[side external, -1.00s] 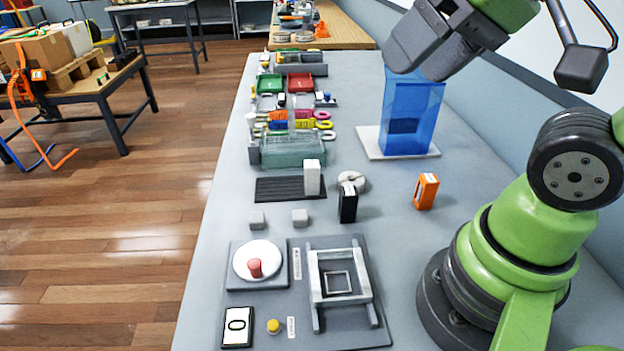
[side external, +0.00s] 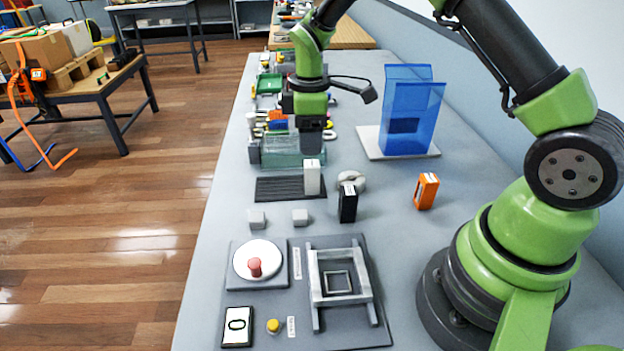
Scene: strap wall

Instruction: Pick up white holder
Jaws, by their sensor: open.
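The white holder (side external: 312,178) looks like a small upright white block with a dark mark on top. It stands at the right end of a dark ribbed mat (side external: 278,189). My gripper (side external: 311,148) points down just above and behind the white holder in the picture. It is open. The fingertips are dark and partly hidden behind the holder's top, so I cannot tell if they touch it. The holder stands upright on the mat.
A black holder (side external: 348,203) and a round grey piece (side external: 351,181) stand close on the right. An orange box (side external: 426,191) is farther right. A clear bin (side external: 280,153) lies behind, and a blue stand (side external: 407,120) at the back right. Two grey cubes (side external: 257,219) sit in front.

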